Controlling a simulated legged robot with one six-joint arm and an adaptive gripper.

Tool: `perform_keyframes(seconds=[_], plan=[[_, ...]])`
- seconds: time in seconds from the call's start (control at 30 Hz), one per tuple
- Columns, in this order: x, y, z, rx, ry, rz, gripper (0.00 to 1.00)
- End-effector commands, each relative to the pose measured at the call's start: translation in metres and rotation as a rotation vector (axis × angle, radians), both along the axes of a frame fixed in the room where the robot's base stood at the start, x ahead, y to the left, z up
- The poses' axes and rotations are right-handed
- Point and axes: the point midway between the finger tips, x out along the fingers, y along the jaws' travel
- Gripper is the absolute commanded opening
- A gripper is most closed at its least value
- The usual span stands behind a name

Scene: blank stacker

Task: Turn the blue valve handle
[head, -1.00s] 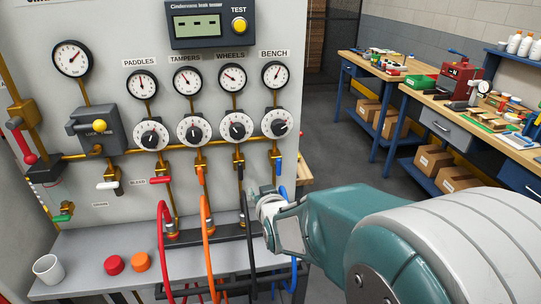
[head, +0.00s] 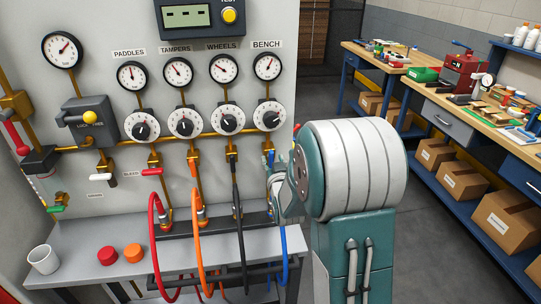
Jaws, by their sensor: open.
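The blue valve handle (head: 270,157) is on the bench branch, below the dial at the right end of the panel. Only a small blue part shows just above my gripper, so its exact angle is hard to tell. My gripper (head: 273,178) is open and right at this valve, low and close to the panel. My own arm covers its right side. Whether the fingers touch the handle or stand around it cannot be told.
Red (head: 152,172), orange and black handles stand on the branches to the left. Hoses loop down in front of the grey shelf (head: 75,280), including a blue hose (head: 283,241) just below my gripper. A white cup (head: 43,259) and two caps sit left. A workbench (head: 440,88) stands behind right.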

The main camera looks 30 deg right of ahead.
Motion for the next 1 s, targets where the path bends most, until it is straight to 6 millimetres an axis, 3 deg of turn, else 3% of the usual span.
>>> perform_keyframes(seconds=[0.2, 0.53, 0.6, 0.67, 1.0], plan=[[0.024, -0.004, 0.0, -0.002, 0.001, -0.001, 0.55], [0.028, -0.005, 0.0, -0.002, 0.001, 0.0, 0.55], [0.028, -0.005, 0.0, -0.002, 0.001, 0.0, 0.24], [0.028, -0.006, 0.0, -0.001, 0.0, 0.0, 0.0], [0.028, -0.006, 0.0, 0.005, -0.001, -0.001, 0.0]])
